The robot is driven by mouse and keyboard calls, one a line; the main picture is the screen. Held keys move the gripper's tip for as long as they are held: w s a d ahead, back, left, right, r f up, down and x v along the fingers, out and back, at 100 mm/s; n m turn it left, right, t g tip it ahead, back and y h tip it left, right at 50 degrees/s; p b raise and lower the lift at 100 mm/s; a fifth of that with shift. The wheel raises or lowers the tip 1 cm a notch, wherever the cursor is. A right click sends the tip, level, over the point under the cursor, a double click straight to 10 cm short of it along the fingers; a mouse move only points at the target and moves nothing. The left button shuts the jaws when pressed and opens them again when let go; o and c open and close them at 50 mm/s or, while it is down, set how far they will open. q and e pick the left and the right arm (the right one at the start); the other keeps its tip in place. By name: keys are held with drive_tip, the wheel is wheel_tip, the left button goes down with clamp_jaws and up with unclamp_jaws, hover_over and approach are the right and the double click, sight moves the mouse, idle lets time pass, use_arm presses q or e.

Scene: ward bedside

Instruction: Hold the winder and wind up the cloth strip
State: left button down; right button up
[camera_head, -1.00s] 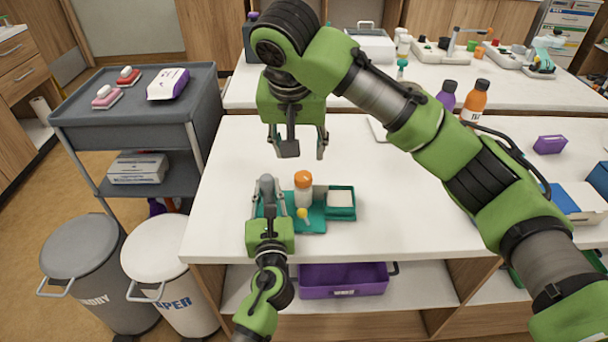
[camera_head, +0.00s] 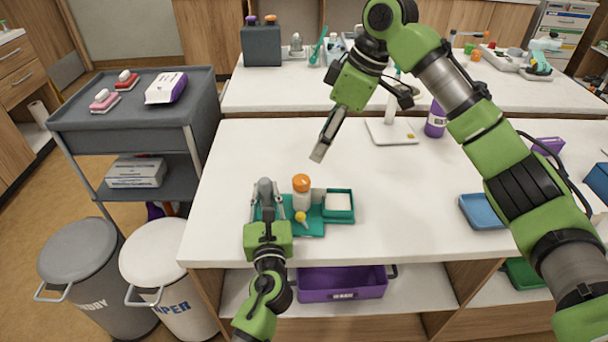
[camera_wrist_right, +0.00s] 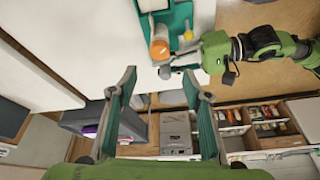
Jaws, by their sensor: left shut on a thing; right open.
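A teal tray (camera_head: 311,228) lies near the front edge of the white table. It bears an orange-capped bottle (camera_head: 301,194), a small yellow-tipped item (camera_head: 300,217) and a square teal box (camera_head: 338,206) with white contents. A grey upright piece (camera_head: 264,187), perhaps the winder, stands at the tray's left. My left gripper (camera_head: 268,203) is shut on it, its fingers on either side. No cloth strip can be made out clearly. My right gripper (camera_head: 320,150) is above the table, behind and right of the tray, tilted. In the right wrist view its fingers (camera_wrist_right: 160,82) are apart and empty.
A white board (camera_head: 391,134) with an upright post and a purple bottle (camera_head: 435,119) stand towards the back. A blue tray (camera_head: 482,212) lies at the right. A grey cart (camera_head: 135,125) and two bins stand left of the table. The table's middle is largely clear.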

sight(302, 179)
drive_tip(key=shift+n, duration=0.6)
drive_tip(key=x, duration=1.1)
drive_tip(key=shift+w+a+f, duration=0.15)
drive_tip(key=shift+f, duration=0.15)
drive_tip(key=shift+c, duration=0.5)
drive_tip(key=c, duration=1)
